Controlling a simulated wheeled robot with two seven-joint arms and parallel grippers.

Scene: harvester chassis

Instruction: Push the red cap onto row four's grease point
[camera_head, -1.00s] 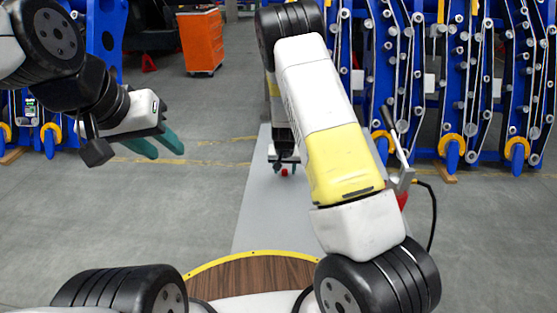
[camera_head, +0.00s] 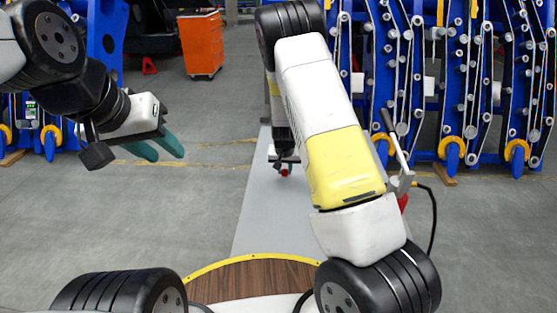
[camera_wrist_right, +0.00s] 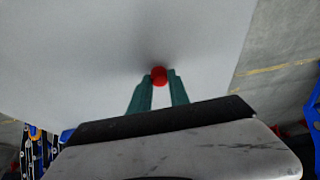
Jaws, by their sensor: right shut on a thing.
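The red cap (camera_head: 284,172) is small and round and sits above the grey tabletop (camera_head: 262,210). It also shows in the right wrist view (camera_wrist_right: 159,76) at the tips of the teal fingers. My right gripper (camera_head: 285,167) is shut on it; in the wrist view the right gripper (camera_wrist_right: 160,82) has one finger on each side of the cap. My left gripper (camera_head: 165,150) hangs over the floor at the left, its two teal fingers apart and empty. I cannot pick out row four's grease point among the blue row units (camera_head: 462,80).
Blue row units with yellow rings stand along the back right, and another blue unit at the far left. An orange cabinet (camera_head: 202,44) stands at the back. A lever tool (camera_head: 398,150) with a black cable is right of my right arm. The grey floor between is open.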

